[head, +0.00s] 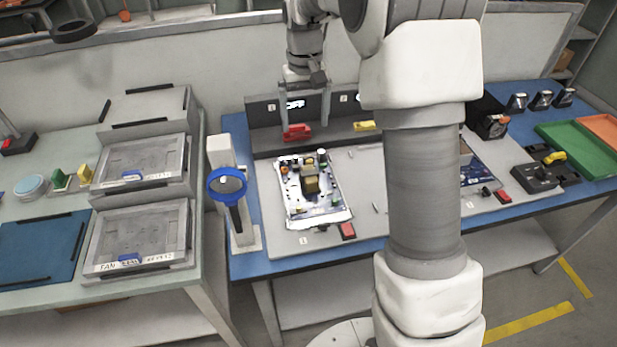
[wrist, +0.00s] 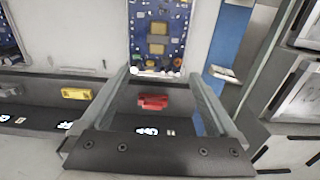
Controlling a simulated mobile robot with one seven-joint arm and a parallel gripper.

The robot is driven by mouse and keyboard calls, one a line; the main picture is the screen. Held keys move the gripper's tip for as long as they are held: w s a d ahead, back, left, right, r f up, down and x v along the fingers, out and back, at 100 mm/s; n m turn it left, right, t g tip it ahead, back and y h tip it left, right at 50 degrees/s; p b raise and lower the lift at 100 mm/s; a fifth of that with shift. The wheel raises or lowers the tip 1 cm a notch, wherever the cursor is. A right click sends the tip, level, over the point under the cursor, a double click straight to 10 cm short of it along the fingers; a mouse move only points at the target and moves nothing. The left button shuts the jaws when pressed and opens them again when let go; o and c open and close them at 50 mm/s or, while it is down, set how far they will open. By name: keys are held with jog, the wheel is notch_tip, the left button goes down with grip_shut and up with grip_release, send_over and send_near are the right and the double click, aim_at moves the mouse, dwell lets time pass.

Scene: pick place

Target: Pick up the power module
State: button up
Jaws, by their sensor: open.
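The likely power module is a blue circuit board with yellow and brown components (head: 311,188), lying flat on the grey work surface; no label confirms this. It also shows at the top of the wrist view (wrist: 158,40). My gripper (head: 312,112) is above the back of the table, behind the board and apart from it. In the wrist view my gripper (wrist: 158,76) is open, its two fingers spread wide with nothing held. A red clip-like part (wrist: 153,102) shows between the fingers, on the dark back panel; the head view shows it too (head: 297,131).
A yellow part (head: 364,126) is on the back panel. A second board (head: 475,172) is partly hidden behind my arm. A blue ring on a stand (head: 227,181) is left of the board. Trays (head: 140,235) stand further left, and green and orange bins (head: 577,150) at right.

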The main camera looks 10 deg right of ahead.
jog(key=b, duration=0.2)
send_over(308, 167)
jog(key=f, duration=1)
jog(key=shift+s+a+f, duration=0.1)
jog(key=shift+a+f, duration=0.2)
jog(key=shift+d+f+b, duration=0.15)
jog(key=shift+f+b, duration=0.1)
jog(key=shift+f, duration=1.1)
jog(key=shift+d+f+b, duration=0.15)
jog(key=shift+f+b, duration=0.1)
jog(key=shift+f, duration=1.05)
grip_shut()
jog(key=shift+r, duration=0.15)
